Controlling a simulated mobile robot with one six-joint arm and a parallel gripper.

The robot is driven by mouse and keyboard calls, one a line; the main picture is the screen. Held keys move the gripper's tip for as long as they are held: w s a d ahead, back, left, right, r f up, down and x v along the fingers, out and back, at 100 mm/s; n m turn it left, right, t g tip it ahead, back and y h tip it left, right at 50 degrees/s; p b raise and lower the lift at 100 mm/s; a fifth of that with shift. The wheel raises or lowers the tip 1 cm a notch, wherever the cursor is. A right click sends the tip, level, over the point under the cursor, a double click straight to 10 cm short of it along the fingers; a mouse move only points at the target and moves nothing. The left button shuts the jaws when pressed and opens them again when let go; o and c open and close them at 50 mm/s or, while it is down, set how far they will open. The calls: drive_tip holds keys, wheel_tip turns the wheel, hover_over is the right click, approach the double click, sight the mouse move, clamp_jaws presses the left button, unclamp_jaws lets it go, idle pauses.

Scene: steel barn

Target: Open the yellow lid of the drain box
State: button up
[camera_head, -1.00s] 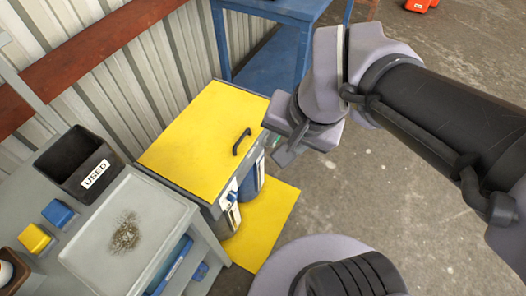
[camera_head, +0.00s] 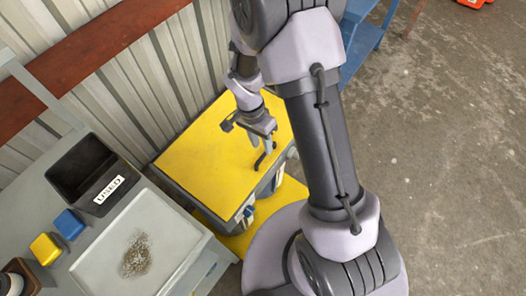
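The yellow lid (camera_head: 205,160) lies flat and closed on top of the grey drain box (camera_head: 182,188). Its dark bar handle (camera_head: 265,155) stands near the lid's right side. My gripper (camera_head: 262,147) points down above the lid, right by the handle. At least one finger shows next to the handle, but the gap between the fingers is too small to make out. I cannot tell whether the gripper touches the handle. My arm hides the right part of the box and lid.
A grey cart (camera_head: 88,262) at the left holds a black bin marked USED (camera_head: 78,178), blue and yellow blocks and a pile of debris. A ribbed metal wall (camera_head: 140,95) with a red-brown rail stands behind. A blue table (camera_head: 358,45) is at the back. Concrete floor is clear at right.

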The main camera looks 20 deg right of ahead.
sight(264, 153)
drive_tip(key=f, duration=0.2)
drive_tip(key=f+b, duration=0.1)
drive_tip(key=shift+s+d+f, duration=0.2)
drive_tip(key=shift+d+f, duration=0.05)
clamp_jaws()
drive_tip(key=shift+r, duration=0.1)
idle(1.1)
